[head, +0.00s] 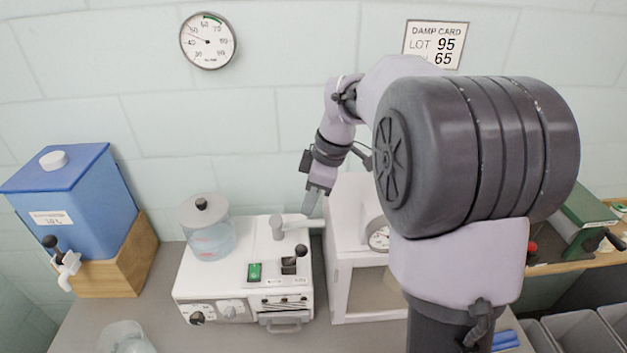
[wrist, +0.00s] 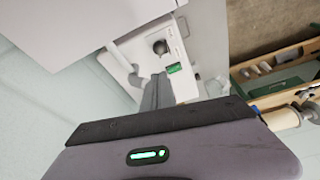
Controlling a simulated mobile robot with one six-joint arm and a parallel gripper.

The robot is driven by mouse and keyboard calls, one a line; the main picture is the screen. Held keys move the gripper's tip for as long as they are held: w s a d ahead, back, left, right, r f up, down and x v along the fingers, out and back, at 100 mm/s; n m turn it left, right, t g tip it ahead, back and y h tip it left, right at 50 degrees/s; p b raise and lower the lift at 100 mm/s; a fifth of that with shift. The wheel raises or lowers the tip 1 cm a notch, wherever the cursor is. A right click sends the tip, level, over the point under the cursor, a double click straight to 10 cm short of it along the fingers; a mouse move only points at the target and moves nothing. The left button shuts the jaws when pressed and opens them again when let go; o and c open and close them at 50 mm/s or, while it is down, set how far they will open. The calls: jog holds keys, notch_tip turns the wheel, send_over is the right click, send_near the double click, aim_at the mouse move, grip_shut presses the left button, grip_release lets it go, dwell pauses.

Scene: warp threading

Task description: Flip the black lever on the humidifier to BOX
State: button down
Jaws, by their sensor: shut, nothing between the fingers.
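The humidifier (head: 222,281) is a white machine on the grey bench, with a clear water jar (head: 208,238) on its left. Its black lever (head: 301,251) has a round knob and rises from a dark slot on the right of the top, leaning back and right. The lever's knob (wrist: 160,47) also shows in the wrist view, beyond the fingers. The lettering by the slot is too small to read. My gripper (head: 312,207) is shut and empty, above and behind the lever, near the outlet pipe. In the wrist view my gripper's fingers (wrist: 156,90) point toward the humidifier, apart from the lever.
A green switch (head: 254,272) sits left of the lever. A grey outlet pipe (head: 279,228) stands behind it and runs right toward a white box (head: 342,255) with a gauge (head: 379,238). A blue water tank (head: 80,205) on a wooden stand is at left. A dial (head: 208,41) hangs on the wall.

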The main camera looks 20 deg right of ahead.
jog(key=p+v, duration=0.1)
jog(key=v, duration=0.3)
jog(key=shift+r, duration=0.45)
jog(key=s+a+f+m+t+b, duration=0.1)
jog(key=s+a+f+m+b, duration=0.3)
jog(key=s, duration=0.3)
jog(key=s+a+f+m+t+b, duration=0.1)
jog(key=s+a+f+m+b, duration=0.3)
jog(key=s+f+m+b, duration=0.1)
jog(key=s+a+f+m+t+b, duration=0.2)
jog(key=s+a+f+m+b, duration=0.2)
jog(key=s, duration=0.7)
jog(key=f+m+b, duration=0.1)
jog(key=m+b, duration=0.1)
jog(key=m, duration=0.1)
jog(key=shift+h, duration=0.3)
